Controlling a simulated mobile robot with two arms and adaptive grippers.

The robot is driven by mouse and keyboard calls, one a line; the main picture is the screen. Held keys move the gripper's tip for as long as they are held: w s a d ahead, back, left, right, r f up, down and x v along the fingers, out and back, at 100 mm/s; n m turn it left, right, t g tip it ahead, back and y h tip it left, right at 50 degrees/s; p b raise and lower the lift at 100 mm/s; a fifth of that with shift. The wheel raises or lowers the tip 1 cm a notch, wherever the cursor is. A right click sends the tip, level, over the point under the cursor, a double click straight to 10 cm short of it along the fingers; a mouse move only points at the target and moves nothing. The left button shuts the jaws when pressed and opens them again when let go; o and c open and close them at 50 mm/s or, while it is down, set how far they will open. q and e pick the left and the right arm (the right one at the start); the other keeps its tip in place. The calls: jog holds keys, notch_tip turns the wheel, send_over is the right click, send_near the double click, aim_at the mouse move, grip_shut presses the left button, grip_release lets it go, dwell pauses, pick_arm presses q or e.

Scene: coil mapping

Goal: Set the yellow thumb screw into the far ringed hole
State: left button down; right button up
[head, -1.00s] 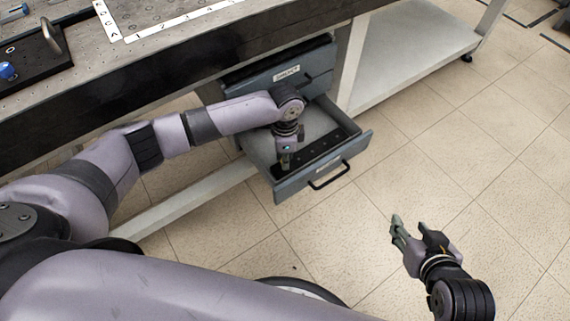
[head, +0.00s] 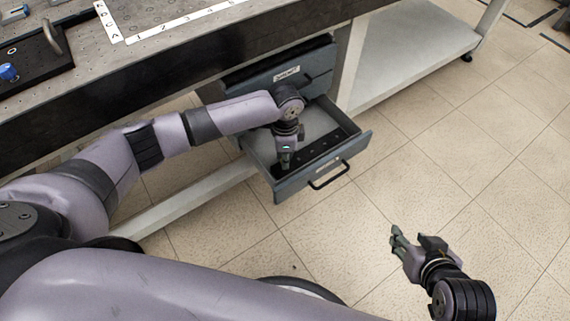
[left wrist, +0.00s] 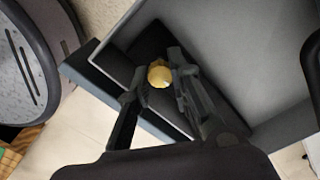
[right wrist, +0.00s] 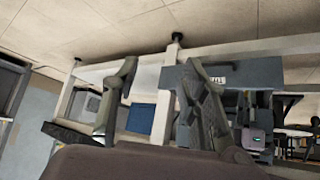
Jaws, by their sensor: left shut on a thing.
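The yellow thumb screw (left wrist: 160,75) shows in the left wrist view between the fingertips of my left gripper (left wrist: 158,88), which is shut on it. In the head view my left gripper (head: 284,160) points down inside the open drawer (head: 347,180), over the left end of a black strip with holes (head: 325,152). The screw itself is hidden there, and I cannot tell whether it touches the strip. No ring around a hole can be made out. My right gripper (head: 403,243) is open and empty, out over the floor to the right; its fingers also show in the right wrist view (right wrist: 160,90).
A closed labelled drawer (head: 290,75) sits just above the open one, under the bench top (head: 190,50). The bench carries a black block with a metal handle and a blue knob (head: 8,72). A low white shelf (head: 410,45) stands to the right. The floor ahead is clear.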

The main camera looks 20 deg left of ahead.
pick_arm(q)
jog(key=shift+r, duration=0.1)
pick_arm(e)
jog(key=shift+s+d+f+g, duration=0.15)
jog(key=shift+s+g, duration=0.05)
jog(key=shift+s, duration=0.15)
jog(key=shift+s+d+f+g, duration=0.1)
jog(key=shift+s+f+g, duration=0.1)
jog(key=shift+s, duration=0.1)
jog(key=shift+s, duration=0.1)
pick_arm(q)
jog(key=shift+r+p, duration=0.2)
jog(key=shift+p, duration=0.2)
jog(key=shift+r, duration=0.15)
pick_arm(e)
jog(key=shift+s+d+f+g+h, duration=0.2)
jog(key=shift+s+g, duration=0.25)
jog(key=shift+s, duration=0.35)
jog(key=shift+s+d+f+g+h, duration=0.1)
jog(key=shift+s+d+f+g, duration=0.25)
jog(key=shift+s, duration=0.4)
jog(key=shift+s+d+f+g+h, duration=0.1)
jog(key=shift+s+d+f+g, duration=0.15)
jog(key=shift+s+g, duration=0.4)
jog(key=shift+s, duration=0.25)
pick_arm(q)
jog(key=shift+p, duration=0.3)
pick_arm(e)
jog(key=shift+s, duration=0.2)
